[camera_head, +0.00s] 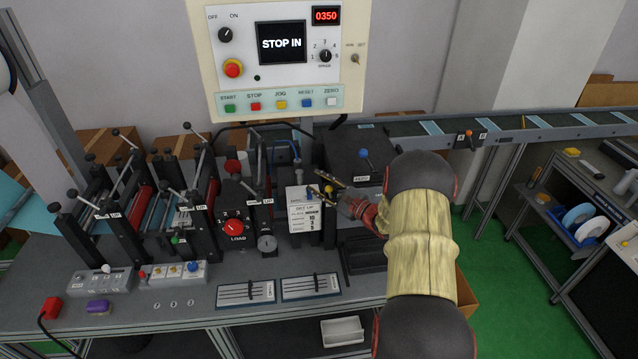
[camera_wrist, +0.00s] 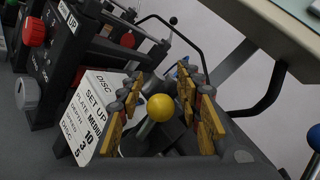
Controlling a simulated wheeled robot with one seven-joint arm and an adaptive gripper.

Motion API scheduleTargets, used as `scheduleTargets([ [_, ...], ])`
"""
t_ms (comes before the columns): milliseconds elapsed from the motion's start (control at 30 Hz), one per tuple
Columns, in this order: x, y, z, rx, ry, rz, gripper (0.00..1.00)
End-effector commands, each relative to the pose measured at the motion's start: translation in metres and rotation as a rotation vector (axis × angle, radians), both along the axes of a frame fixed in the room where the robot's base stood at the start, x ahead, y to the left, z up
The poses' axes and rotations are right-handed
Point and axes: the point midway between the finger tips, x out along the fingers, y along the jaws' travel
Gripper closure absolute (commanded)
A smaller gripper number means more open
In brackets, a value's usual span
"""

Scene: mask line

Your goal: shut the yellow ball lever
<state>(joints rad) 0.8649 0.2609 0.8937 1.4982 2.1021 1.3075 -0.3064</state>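The yellow ball lever (camera_wrist: 161,107) shows in the wrist view as a yellow ball on a short pale stem that tilts up from a dark slot. My gripper (camera_wrist: 162,88) is open, with its gold-padded fingers on the left and right of the ball. Gaps show between the ball and both fingers, so it is not gripped. In the head view my gripper (camera_head: 316,181) is over the black unit beside the white set-up card (camera_head: 304,211). There the fingers and wrist partly hide the lever.
A control panel (camera_head: 280,57) reading "STOP IN" stands above the bench. A blue-knobbed box (camera_head: 345,150) stands just behind my gripper. A red load dial (camera_head: 233,227) and several black-knobbed levers crowd the left. A conveyor (camera_head: 540,125) runs along the right back.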

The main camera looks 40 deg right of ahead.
Motion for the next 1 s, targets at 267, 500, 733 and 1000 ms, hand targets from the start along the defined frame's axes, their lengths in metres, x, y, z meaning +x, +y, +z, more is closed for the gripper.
scheduleTargets([
  [267, 0.001, -0.0001, 0.0001, 0.0, 0.0, 0.0, 0.66],
  [500, 0.0008, -0.0002, 0.0, 0.0, 0.0, 0.0, 0.8],
  [733, 0.0008, -0.0002, 0.0, 0.0, 0.0, 0.0, 0.93],
  [1000, 0.0008, 0.0, -0.0002, 0.0, 0.0, 0.0, 1.0],
])
